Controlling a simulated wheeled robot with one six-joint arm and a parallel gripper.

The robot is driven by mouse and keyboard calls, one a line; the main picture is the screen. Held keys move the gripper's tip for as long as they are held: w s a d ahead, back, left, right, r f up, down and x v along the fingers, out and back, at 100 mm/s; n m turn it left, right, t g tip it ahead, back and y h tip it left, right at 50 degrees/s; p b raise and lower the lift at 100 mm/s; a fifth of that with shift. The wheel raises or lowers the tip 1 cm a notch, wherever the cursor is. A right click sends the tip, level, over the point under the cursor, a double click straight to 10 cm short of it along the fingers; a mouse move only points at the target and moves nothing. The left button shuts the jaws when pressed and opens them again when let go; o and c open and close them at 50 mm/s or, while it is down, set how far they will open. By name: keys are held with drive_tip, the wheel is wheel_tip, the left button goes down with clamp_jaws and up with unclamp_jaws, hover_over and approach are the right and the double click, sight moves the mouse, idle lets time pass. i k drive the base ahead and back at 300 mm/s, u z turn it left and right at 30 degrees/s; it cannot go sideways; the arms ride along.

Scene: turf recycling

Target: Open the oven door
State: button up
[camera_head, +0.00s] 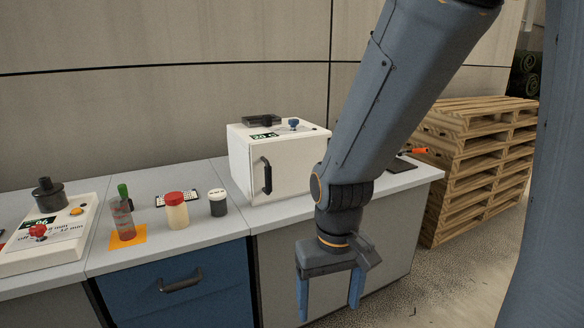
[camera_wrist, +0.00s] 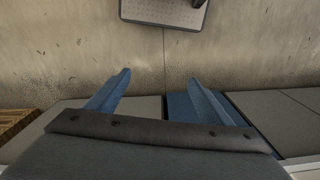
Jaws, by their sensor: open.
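The oven (camera_head: 277,158) is a white box on the grey counter in the head view. Its front door (camera_head: 285,173) is shut and carries a dark vertical handle (camera_head: 266,176). A display and a blue knob (camera_head: 293,124) are on its top. My gripper (camera_head: 328,295) hangs in front of the counter, below and to the right of the handle, apart from the oven. Its two blue fingers are spread and empty. In the wrist view the gripper (camera_wrist: 158,88) points at the floor, and the oven is not in view there. My arm hides the oven's right edge.
A red-capped jar (camera_head: 176,211), a black-and-white jar (camera_head: 218,203) and a green-topped bottle (camera_head: 124,215) stand left of the oven. A white device (camera_head: 45,240) is at far left. A blue drawer (camera_head: 183,285) is below. Pallets (camera_head: 470,165) are stacked at right.

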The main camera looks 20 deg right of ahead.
sight(281, 169)
drive_tip(key=z, duration=1.8)
drive_tip(key=k, duration=0.75)
drive_tip(key=u, duration=1)
drive_tip(key=i, duration=0.5)
drive_tip(key=u, duration=0.05)
